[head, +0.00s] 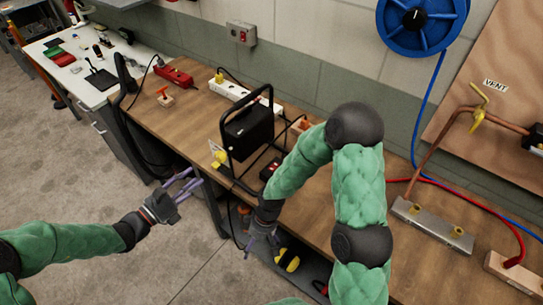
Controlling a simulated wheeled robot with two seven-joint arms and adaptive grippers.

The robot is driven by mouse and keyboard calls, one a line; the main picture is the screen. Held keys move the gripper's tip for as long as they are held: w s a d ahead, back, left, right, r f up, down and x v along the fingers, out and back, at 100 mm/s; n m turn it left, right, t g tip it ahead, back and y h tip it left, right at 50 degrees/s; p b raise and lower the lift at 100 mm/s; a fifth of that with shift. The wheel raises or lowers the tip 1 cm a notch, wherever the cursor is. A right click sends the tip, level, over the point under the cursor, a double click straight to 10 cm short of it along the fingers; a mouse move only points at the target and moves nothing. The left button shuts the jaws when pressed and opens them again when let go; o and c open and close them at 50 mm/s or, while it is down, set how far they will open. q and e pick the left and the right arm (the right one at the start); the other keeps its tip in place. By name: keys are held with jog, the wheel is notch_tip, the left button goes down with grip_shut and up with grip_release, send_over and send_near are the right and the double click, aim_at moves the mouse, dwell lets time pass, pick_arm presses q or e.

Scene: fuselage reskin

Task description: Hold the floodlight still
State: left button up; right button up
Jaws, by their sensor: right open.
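The floodlight (248,131) is a black box lamp in a black tubular stand. It stands upright near the front edge of the wooden bench (190,125), in the middle of the head view. My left gripper (191,178) is in front of the bench, to the left of the floodlight and apart from it. Its purple-grey fingers are spread and empty. My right gripper (262,243) points down at the bench's front edge, below and slightly right of the floodlight. It is open. Its wrist and arm hide part of the bench, and whether it touches the stand cannot be told.
A small wooden block with a red handle (165,97) sits on the bench. A yellow-and-black item (288,260) is on the lower shelf. Bare floor (110,190) lies left.

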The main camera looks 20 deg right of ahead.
jog(key=w+d+r+m+h, duration=0.1)
jog(key=w+d+r+m, duration=0.1)
jog(key=w+r, duration=0.2)
jog(key=w+d+r+m+h, duration=0.1)
jog(key=w+d+r+m, duration=0.1)
jog(key=w+r, duration=0.2)
jog(key=w+d+r+m, duration=0.2)
jog(key=w+r, duration=0.2)
jog(key=r, duration=0.4)
jog(key=shift+w+m+t+h, duration=0.2)
jog(key=shift+m+t+h, duration=0.2)
jog(key=w+d+r+m, duration=0.1)
jog(key=m, duration=0.2)
jog(key=w+d+r+m, duration=0.2)
jog(key=m, duration=0.2)
jog(key=w+d+r+m, duration=0.1)
jog(key=w+m, duration=0.1)
jog(key=m, duration=0.1)
jog(key=shift+d+r+m+t, duration=0.15)
jog(key=shift+d+m+t, duration=0.1)
jog(key=shift+m+t, duration=0.15)
jog(key=shift+w+d+r+m+h, duration=0.2)
jog(key=shift+w+d+m+h, duration=0.15)
jog(key=shift+m, duration=0.35)
notch_tip(320, 180, down, 11)
jog(key=shift+r, duration=0.2)
